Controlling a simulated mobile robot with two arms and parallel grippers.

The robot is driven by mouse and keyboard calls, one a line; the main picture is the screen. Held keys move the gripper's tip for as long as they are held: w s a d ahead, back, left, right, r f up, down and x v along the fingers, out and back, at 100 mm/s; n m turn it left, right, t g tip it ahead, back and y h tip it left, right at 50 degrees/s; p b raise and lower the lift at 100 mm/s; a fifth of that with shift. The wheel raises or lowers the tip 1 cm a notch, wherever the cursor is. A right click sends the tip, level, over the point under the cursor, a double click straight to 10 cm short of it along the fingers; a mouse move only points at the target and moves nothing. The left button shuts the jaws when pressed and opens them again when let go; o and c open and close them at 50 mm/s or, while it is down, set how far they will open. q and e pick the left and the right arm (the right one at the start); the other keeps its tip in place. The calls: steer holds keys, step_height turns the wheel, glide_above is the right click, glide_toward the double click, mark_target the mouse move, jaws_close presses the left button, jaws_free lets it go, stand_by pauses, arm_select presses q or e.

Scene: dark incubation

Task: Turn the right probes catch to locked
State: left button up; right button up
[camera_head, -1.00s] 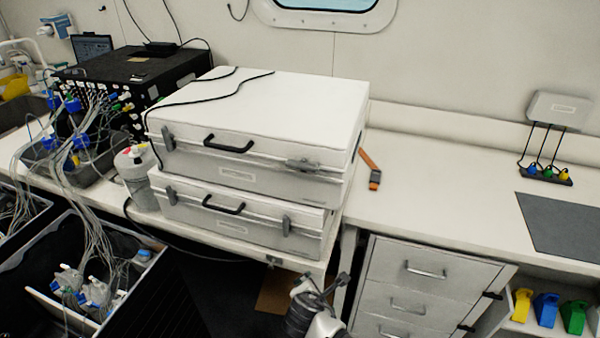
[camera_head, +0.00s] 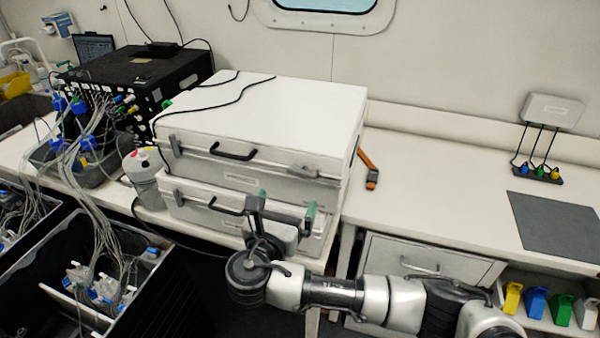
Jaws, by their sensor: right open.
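Two pale cases are stacked on the bench, and their labels are too small to read. The upper case (camera_head: 262,112) has a left catch (camera_head: 175,146) standing upright and a right catch (camera_head: 303,171) lying sideways. The lower case (camera_head: 198,208) has an upright left catch (camera_head: 178,198). Its right catch is hidden behind my right gripper (camera_head: 286,206). That gripper is open, with green-padded fingertips spread in front of the lower case's right front. I cannot tell whether it touches the case. My left gripper is out of view.
An orange-handled tool (camera_head: 369,170) lies right of the cases. A dark mat (camera_head: 555,228) is at the right. A drawer unit (camera_head: 425,255) stands below the bench. A cable (camera_head: 215,104) lies over the upper case. The bench between tool and mat is clear.

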mark_target(302, 174)
steer(key=p+x, duration=0.2)
steer(key=x, duration=0.5)
steer(key=shift+w+d+p, duration=0.1)
steer(key=shift+w+p, duration=0.2)
steer(key=shift+w, duration=0.05)
steer(key=shift+x, duration=0.8)
steer(key=shift+f, duration=0.1)
steer(key=shift+c, duration=0.3)
